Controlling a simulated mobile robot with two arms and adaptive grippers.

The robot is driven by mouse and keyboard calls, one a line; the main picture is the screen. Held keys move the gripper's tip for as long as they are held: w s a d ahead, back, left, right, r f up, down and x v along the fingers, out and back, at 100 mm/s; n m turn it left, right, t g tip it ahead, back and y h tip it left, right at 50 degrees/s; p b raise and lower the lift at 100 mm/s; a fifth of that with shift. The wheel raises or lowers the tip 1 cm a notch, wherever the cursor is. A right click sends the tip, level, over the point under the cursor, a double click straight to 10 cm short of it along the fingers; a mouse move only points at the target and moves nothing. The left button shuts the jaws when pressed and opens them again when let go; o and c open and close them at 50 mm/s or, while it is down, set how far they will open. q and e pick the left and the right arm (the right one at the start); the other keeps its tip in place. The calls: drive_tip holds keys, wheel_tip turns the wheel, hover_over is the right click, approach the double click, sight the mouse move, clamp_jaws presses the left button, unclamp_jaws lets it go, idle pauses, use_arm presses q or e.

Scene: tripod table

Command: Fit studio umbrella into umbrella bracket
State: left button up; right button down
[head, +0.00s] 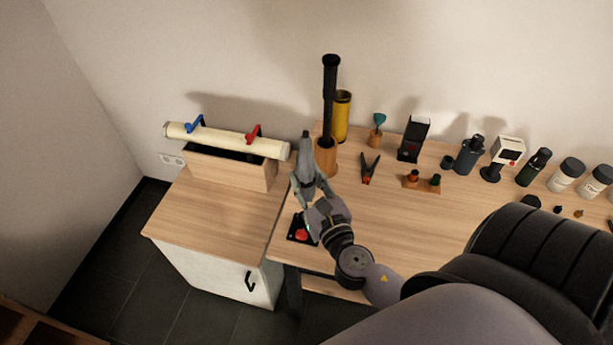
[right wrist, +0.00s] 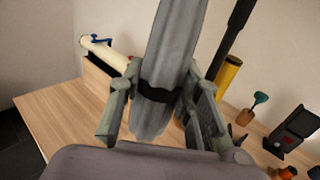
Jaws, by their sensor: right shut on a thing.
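My right gripper (head: 309,190) is shut on a folded grey umbrella (head: 305,160), which it holds roughly upright above the left end of the table. In the right wrist view the gripper's fingers (right wrist: 160,103) sit on either side of the umbrella (right wrist: 170,45), around a dark band low on it. A small black plate with a red round part (head: 300,233) lies on the table just below and left of the gripper. I cannot tell for certain whether this is the umbrella bracket. My left gripper is not in view.
A wooden cup (head: 326,157) holding a tall black rod (head: 330,95) stands close behind the umbrella, beside a yellow cylinder (head: 342,116). A cream roll (head: 225,140) lies on a wooden box at left. Clamps (head: 369,168) and bottles line the back; the table's middle is clear.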

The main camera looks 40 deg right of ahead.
drive_tip(key=shift+f+b, duration=0.75)
drive_tip(key=shift+f, duration=0.15)
drive_tip(key=c, duration=1.1)
unclamp_jaws()
drive_tip(key=v, duration=1.2)
